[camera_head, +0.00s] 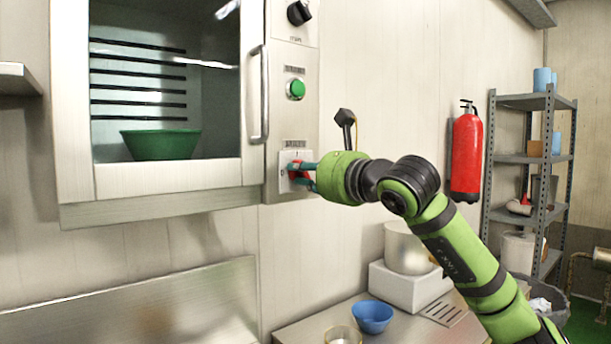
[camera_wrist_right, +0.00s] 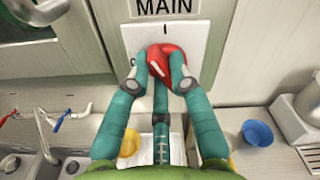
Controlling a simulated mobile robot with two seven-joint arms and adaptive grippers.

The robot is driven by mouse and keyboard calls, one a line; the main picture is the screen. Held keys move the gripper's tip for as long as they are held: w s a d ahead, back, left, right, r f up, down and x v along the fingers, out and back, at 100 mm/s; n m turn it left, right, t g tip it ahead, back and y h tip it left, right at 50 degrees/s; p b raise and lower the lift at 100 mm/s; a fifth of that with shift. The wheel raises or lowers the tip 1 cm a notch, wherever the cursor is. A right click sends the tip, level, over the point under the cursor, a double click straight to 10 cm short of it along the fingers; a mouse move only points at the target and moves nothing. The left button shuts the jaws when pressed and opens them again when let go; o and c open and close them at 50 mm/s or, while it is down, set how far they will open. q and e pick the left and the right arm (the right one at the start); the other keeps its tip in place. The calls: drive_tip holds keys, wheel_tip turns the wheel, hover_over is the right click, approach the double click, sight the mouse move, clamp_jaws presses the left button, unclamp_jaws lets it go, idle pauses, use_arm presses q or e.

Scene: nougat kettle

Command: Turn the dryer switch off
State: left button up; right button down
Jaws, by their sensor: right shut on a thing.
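The red dryer switch (camera_head: 296,170) is on a white plate at the lower right of the dryer's (camera_head: 75,190) front panel. In the right wrist view the switch (camera_wrist_right: 163,65) shows as a red knob under a "MAIN" label, with a "I" mark above it. My right gripper (camera_head: 303,172) is at the switch, its teal fingers closed around the red knob. In the right wrist view, my right gripper (camera_wrist_right: 158,80) has fingers on both sides of the knob and one below. The fingers hide part of the knob and its plate. My left gripper is not in view.
A green button (camera_head: 296,89) and a black knob (camera_head: 299,13) sit above the switch. A green bowl (camera_head: 161,144) is inside the dryer. Below are a blue bowl (camera_head: 372,316) and a pot (camera_head: 405,248). A red extinguisher (camera_head: 466,153) hangs on the right wall.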

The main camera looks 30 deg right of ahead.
drive_tip(key=n, duration=0.5)
drive_tip(key=shift+f+n, duration=0.1)
drive_tip(key=shift+n, duration=0.2)
drive_tip(key=n, duration=0.6)
drive_tip(key=shift+d+f, duration=0.1)
drive_tip(key=shift+f, duration=0.05)
drive_tip(key=shift+n, duration=0.4)
drive_tip(key=c, duration=1.1)
unclamp_jaws()
drive_tip(key=shift+s+d, duration=0.2)
drive_tip(key=shift+s, duration=2.8)
drive_tip(key=shift+s+d, duration=0.2)
drive_tip(key=shift+s, duration=2.75)
